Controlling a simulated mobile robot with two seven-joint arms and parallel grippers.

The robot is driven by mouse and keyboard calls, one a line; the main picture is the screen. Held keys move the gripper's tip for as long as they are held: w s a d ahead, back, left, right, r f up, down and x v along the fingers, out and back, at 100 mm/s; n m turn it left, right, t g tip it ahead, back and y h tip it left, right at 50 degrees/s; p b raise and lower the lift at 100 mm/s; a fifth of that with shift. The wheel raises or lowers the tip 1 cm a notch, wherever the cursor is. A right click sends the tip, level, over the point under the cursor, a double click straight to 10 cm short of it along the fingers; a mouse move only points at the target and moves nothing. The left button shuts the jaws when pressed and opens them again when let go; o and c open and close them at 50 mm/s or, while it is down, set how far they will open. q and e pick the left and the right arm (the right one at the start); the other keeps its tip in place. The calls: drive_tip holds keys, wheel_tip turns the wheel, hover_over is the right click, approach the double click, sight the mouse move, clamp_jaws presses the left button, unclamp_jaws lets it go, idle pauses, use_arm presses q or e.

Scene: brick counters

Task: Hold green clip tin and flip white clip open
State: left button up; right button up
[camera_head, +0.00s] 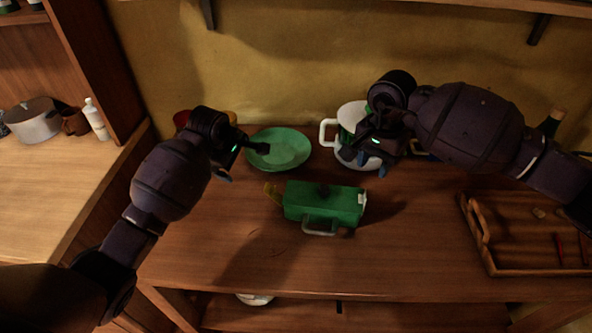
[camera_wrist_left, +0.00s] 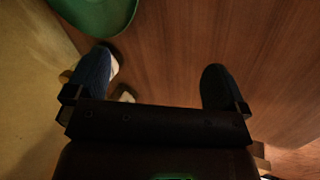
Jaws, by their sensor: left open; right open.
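The green clip tin (camera_head: 325,203) lies on the wooden counter, in the middle of the head view. My right gripper (camera_head: 368,163) is open, above and behind the tin's right end, in front of a white pot.
A green plate (camera_head: 280,149) lies behind the tin; its edge shows in the left wrist view (camera_wrist_left: 98,14). The white pot (camera_head: 352,117) stands by the wall, partly hidden by my right arm. A wooden tray (camera_head: 485,262) is at the right. The counter before the tin is clear.

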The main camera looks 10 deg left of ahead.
sight(297, 193)
use_arm(q)
drive_tip(key=s+d+r+n+g, duration=0.1)
drive_tip(key=d, duration=0.4)
drive_tip(key=s+d+n+g, duration=0.1)
drive_tip(key=s+d+g, duration=0.1)
drive_tip(key=d, duration=0.4)
drive_tip(key=s+d+r+g, duration=0.1)
drive_tip(key=d, duration=0.5)
drive_tip(key=shift+s+r+n+g+y, duration=0.2)
drive_tip(key=shift+r+n+g+y, duration=0.1)
drive_tip(key=shift+r+n+y, duration=0.1)
drive_tip(key=shift+f, duration=0.15)
wheel_tip(297, 193, down, 10)
drive_tip(key=shift+f, duration=0.25)
drive_tip(key=c, duration=0.9)
